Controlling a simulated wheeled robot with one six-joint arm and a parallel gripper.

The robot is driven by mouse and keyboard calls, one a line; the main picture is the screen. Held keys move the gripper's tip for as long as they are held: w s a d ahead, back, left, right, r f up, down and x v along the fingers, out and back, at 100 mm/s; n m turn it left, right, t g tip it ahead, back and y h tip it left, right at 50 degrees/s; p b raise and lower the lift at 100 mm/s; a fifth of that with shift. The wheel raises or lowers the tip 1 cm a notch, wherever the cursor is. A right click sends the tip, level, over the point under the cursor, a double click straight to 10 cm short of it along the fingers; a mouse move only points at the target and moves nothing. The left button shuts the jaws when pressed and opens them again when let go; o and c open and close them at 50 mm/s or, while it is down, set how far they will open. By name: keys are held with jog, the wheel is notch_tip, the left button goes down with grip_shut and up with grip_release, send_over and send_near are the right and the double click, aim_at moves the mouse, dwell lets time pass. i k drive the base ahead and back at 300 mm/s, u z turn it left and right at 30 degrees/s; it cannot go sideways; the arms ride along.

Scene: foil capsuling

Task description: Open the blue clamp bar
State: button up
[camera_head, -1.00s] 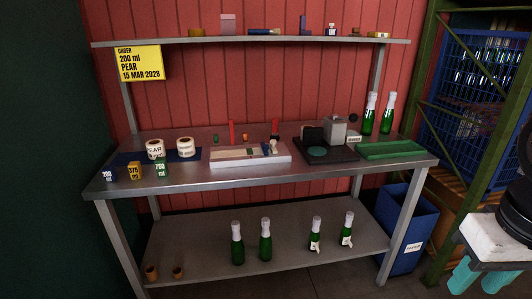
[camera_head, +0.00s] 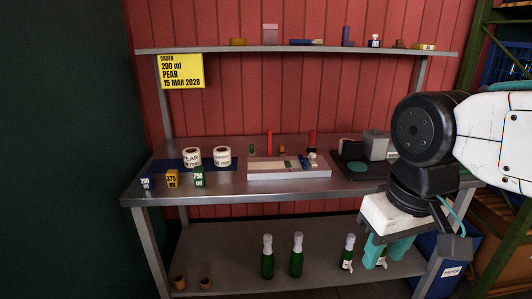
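A white jig (camera_head: 290,173) stands on the metal bench near its middle. A small blue piece (camera_head: 303,161), which looks like the clamp bar, is on the right part of the jig; it is too small to tell whether it is open or closed. Red posts (camera_head: 269,143) rise behind the jig. My gripper (camera_head: 386,252) is at the lower right, pointing down, with its teal fingers apart and nothing seen between them. It appears in front of the bench, to the right of the jig and well apart from it.
Two label rolls (camera_head: 222,156) stand on a blue mat, with small size blocks (camera_head: 172,179) in front. A dark device (camera_head: 360,160) is right of the jig. Bottles (camera_head: 297,256) stand on the lower shelf. A yellow order sign (camera_head: 181,72) hangs upper left. My arm hides the bench's right end.

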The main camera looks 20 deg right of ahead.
aim_at(304, 161)
jog(key=u, duration=0.1)
jog(key=i, duration=0.7)
jog(key=z, duration=0.6)
jog(key=i, duration=0.45)
jog(key=z, duration=0.4)
